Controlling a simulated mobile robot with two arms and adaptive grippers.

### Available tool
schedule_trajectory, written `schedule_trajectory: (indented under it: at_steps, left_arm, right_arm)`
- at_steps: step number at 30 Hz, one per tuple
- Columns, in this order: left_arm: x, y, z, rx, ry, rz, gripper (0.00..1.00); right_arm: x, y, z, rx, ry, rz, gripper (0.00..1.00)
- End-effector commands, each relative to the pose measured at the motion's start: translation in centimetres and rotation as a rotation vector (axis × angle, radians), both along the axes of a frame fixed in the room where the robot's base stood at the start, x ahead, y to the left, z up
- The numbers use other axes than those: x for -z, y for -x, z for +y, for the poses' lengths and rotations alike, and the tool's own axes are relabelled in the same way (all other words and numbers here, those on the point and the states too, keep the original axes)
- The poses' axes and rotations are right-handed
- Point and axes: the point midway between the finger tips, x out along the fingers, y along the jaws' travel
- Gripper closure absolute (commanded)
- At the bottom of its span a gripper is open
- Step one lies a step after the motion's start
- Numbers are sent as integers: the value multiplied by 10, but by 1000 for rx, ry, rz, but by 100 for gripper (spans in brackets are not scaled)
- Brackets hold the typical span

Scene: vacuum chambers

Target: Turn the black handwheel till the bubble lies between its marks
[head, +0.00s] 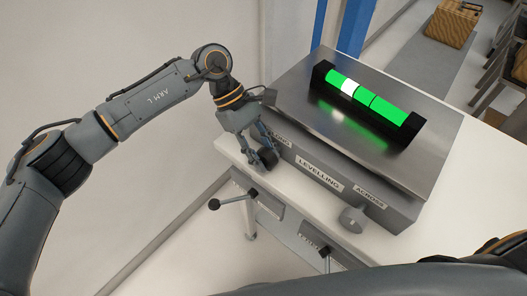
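The black handwheel (268,158) sits on the front face of the levelling plate, at its left end. My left gripper (264,152) reaches down to it from above, with its fingers at the wheel; they appear closed on it and hide part of it. The spirit level (379,96) lies on top of the plate, with a green vial between black ends. Its white bubble (348,87) is left of the middle, and thin dark lines cross the vial just right of it. The bubble does not lie between these lines. My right gripper is out of view.
A grey handwheel (352,220) marked ACROSS is on the same front face, right of the LEVELLING label (319,174). Lever handles (232,201) stick out below the white bench edge. A wooden crate (453,22) stands on the floor behind.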

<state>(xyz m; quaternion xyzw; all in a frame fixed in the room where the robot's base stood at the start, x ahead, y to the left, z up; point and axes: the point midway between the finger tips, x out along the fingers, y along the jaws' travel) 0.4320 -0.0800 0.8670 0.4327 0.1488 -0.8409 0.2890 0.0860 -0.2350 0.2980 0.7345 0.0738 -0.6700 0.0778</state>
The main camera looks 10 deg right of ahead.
Motion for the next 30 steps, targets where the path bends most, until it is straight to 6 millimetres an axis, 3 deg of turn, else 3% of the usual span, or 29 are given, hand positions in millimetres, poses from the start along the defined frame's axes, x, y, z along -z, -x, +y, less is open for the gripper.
schedule_trajectory:
  at_steps: [5, 18, 30]
  left_arm:
    - [-16, -10, 7, -3, 1, -3, 68]
    - [-85, -48, 37, -2, 1, -2, 68]
    - [-98, -55, 43, -1, 1, -1, 68]
  right_arm:
    - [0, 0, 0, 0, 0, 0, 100]
    - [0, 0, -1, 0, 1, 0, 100]
    - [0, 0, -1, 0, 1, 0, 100]
